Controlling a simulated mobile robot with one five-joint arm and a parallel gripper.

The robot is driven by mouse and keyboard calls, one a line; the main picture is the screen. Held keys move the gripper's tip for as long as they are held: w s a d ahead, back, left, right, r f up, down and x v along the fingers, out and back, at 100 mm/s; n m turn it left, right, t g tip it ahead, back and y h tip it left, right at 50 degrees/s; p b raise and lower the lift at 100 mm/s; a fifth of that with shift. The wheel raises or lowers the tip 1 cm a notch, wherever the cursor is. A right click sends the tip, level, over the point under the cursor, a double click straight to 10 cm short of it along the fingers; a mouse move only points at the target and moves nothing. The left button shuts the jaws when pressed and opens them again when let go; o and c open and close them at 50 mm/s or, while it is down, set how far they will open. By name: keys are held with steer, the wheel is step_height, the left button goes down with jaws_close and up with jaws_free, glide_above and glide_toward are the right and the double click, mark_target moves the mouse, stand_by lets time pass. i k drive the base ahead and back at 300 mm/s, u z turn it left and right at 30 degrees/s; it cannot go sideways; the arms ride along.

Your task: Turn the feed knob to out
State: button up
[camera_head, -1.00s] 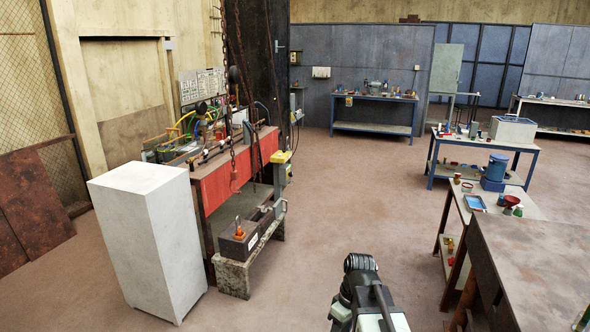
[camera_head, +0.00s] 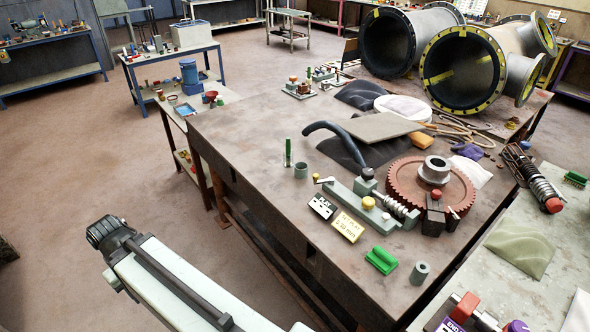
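I cannot tell for sure which part is the feed knob, and no out mark is readable. A grey fixture (camera_head: 350,200) stands on the brown steel table, with a round yellow knob (camera_head: 368,203), a spring and a small lever. It stands beside a large reddish gear wheel (camera_head: 404,188). A black-and-white label (camera_head: 321,207) and a yellow label (camera_head: 347,227) lie in front of it. My pale arm reaches in at the lower left, over the floor and apart from the table. It ends in a dark joint, and no gripper fingers show.
Flanged pipes (camera_head: 462,70) lie behind. A pale bench (camera_head: 480,262) is at the lower right. The floor (camera_head: 70,150) at left is clear.

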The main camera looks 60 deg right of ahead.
mark_target(368, 203)
steer(key=z, duration=1.95)
